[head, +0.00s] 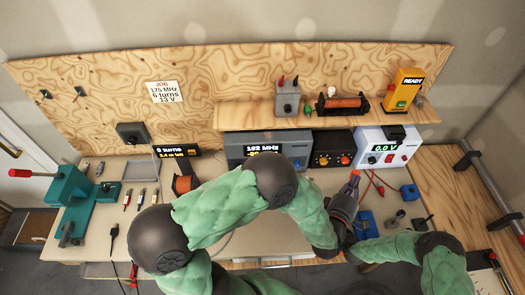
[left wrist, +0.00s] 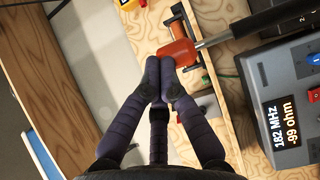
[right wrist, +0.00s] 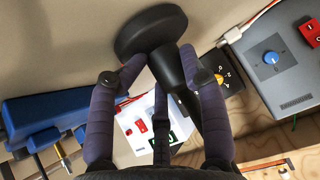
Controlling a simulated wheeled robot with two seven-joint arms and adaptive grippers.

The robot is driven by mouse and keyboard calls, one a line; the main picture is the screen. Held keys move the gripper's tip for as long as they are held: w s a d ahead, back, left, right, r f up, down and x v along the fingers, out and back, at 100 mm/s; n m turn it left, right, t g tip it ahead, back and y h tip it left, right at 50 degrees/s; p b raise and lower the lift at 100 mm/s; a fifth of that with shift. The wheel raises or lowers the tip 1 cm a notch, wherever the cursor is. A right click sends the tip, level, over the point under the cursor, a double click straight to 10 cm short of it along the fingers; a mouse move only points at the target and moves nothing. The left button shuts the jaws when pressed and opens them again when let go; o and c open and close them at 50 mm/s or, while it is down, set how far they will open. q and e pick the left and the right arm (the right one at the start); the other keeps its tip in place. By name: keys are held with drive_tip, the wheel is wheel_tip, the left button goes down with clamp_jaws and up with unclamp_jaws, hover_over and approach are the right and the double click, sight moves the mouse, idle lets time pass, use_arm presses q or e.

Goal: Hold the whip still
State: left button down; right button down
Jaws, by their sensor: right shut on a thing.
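What looks like the whip is a grey rod with an orange end (left wrist: 180,52) and a thick black part (left wrist: 270,20) in the left wrist view. Its orange end (head: 355,175) also shows in the head view, just beyond my left gripper (head: 344,205). My left gripper (left wrist: 160,75) has its fingertips together at the orange end; I cannot tell whether they pinch it. My right gripper (right wrist: 165,78) is shut on a black tapered piece (right wrist: 176,72) with a round disc end (right wrist: 148,30). Its fingers are mostly hidden in the head view.
Behind my arms stand the grey analyzer (head: 240,145) reading 182 MHz, a black box with orange knobs (head: 333,150) and a white supply (head: 385,158) at 0.0 V. A shelf (head: 240,118) carries a coil (head: 345,103) and yellow meter (head: 404,88). A green vise (head: 70,190) stands left.

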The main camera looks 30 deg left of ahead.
use_arm(q)
drive_tip(key=shift+w+r, duration=0.1)
drive_tip(key=shift+r, duration=0.25)
drive_tip(key=shift+r, duration=0.35)
drive_tip(key=shift+r, duration=2.45)
idle(0.4)
drive_tip(key=c, duration=1.4)
unclamp_jaws()
drive_tip(key=shift+s+d, duration=0.1)
drive_tip(key=shift+s, duration=6.05)
